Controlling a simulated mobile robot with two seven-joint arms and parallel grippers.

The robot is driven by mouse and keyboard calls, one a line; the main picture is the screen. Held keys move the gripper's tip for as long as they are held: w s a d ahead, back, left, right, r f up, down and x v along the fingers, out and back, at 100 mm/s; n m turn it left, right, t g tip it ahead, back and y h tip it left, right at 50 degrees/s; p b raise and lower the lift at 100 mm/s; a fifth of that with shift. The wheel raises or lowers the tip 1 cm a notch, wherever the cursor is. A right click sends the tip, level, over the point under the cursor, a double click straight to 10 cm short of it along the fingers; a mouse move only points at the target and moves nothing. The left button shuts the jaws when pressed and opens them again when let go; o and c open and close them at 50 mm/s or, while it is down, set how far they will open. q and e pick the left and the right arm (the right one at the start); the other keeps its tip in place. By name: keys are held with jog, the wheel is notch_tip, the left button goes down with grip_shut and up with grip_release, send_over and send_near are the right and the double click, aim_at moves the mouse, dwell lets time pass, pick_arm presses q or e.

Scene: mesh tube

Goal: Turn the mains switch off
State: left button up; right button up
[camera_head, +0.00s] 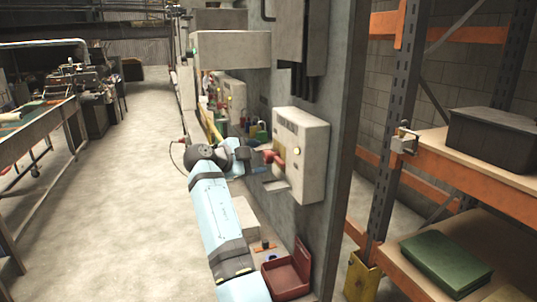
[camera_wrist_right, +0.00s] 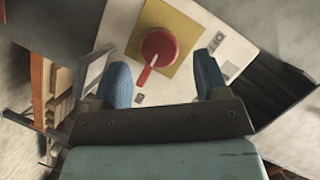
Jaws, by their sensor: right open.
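The mains switch is a round red knob (camera_wrist_right: 158,47) with a pale pointer line, on a yellow square plate (camera_wrist_right: 178,22). It sits on a pale grey box (camera_head: 302,150) fixed to the concrete pillar, and the red knob also shows in the head view (camera_head: 276,159). My right gripper (camera_head: 264,163) is close in front of the box face. In the right wrist view its blue fingers (camera_wrist_right: 162,64) are spread, with the knob ahead in the gap between them. My left gripper is not in view.
A red open bin (camera_head: 287,275) stands below the box. An orange-beamed shelf with a dark crate (camera_head: 492,138) and a green box (camera_head: 446,262) is at the right. A second panel with coloured items (camera_head: 232,100) is beyond. Open floor (camera_head: 110,200) lies at the left.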

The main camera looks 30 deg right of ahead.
aim_at(264, 158)
jog(key=shift+p+x, duration=0.4)
jog(key=shift+x, duration=2)
jog(key=shift+w+f, duration=0.1)
jog(key=c, duration=0.9)
